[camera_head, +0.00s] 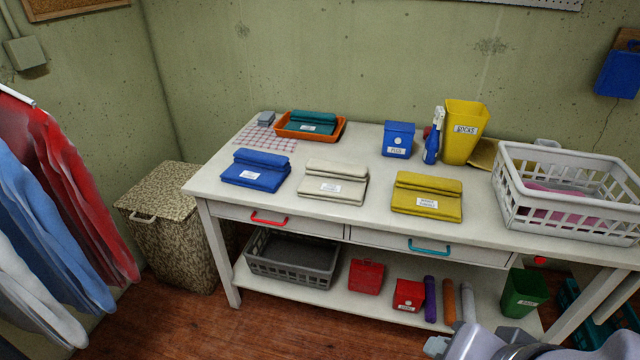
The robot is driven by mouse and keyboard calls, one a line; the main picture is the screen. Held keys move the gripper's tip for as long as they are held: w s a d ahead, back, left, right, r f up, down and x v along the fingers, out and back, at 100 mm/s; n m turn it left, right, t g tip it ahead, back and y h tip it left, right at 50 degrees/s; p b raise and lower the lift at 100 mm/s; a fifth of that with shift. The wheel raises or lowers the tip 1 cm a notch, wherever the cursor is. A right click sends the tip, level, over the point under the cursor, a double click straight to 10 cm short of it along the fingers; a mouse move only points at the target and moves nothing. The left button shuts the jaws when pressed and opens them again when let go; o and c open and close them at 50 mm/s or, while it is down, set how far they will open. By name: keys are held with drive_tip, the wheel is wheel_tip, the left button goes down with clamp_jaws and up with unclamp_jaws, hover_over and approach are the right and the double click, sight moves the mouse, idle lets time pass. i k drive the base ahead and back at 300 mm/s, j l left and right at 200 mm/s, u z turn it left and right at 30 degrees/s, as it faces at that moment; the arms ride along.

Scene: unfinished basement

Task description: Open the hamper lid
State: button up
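The hamper (185,250) is a woven, speckled beige-brown box on the floor at the left, beside the table's left end. Its lid (160,187) lies flat and shut on top. A pale handle (143,218) shows at the lid's front edge. Part of my arm shows at the bottom right, far from the hamper. My gripper's fingertips cannot be made out, so I cannot tell whether it is open or shut.
Hanging clothes (65,190) are at the left, near the hamper. The white table (330,222) holds folded cloths, bins and a white basket (570,215). A grey basket (293,260) stands on its lower shelf. Wooden floor (180,325) is clear before the hamper.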

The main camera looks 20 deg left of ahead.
sight(159, 195)
drive_tip(key=u, duration=1.85)
drive_tip(key=i+l+u, duration=0.1)
drive_tip(key=i, duration=0.4)
drive_tip(key=i+l+u, duration=0.1)
drive_tip(key=i, duration=0.35)
drive_tip(key=i+l+u, duration=0.1)
drive_tip(key=i, duration=0.4)
drive_tip(key=i+l+u, duration=0.1)
drive_tip(key=i+l, duration=0.15)
drive_tip(key=i, duration=0.2)
drive_tip(key=i+l+u, duration=0.1)
drive_tip(key=i, duration=0.35)
drive_tip(key=i+j, duration=0.15)
drive_tip(key=i, duration=0.35)
